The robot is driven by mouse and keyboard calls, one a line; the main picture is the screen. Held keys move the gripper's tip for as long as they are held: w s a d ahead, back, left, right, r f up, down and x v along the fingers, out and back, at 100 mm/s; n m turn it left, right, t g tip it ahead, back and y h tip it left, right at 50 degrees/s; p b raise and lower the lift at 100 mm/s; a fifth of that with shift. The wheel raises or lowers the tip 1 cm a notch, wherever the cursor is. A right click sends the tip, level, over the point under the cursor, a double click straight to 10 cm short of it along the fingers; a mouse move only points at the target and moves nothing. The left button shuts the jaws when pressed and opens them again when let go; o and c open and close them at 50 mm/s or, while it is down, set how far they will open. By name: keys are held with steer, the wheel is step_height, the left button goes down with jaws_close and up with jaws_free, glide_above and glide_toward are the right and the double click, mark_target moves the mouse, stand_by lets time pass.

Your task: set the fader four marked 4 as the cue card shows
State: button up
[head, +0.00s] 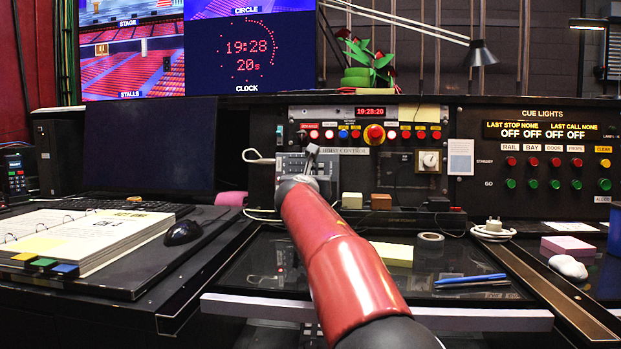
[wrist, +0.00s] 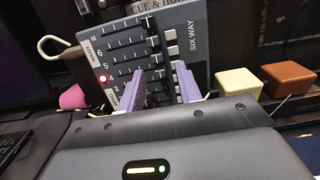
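The grey six-way fader panel (wrist: 190,25) fills the upper middle of the wrist view, tilted, with several dark slots and row labels at its left. A red light (wrist: 103,78) glows by the row marked 4. My gripper (wrist: 168,70) has two purple fingers standing apart over the lower rows, around the row 4 area. Its fingers hide the fader four knob, and contact cannot be told. In the head view my gripper (head: 311,152) is at the fader panel (head: 289,166), partly covering it. A pale card (head: 460,157) is on the console; its marks are too small to read.
A cream block (wrist: 239,83) and a brown block (wrist: 288,78) stand right of the panel. A tape roll (head: 430,239) and blue pens (head: 470,280) lie on the desk.

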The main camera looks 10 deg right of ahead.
jaws_close()
steer(key=shift+w, duration=0.1)
stand_by(0.3)
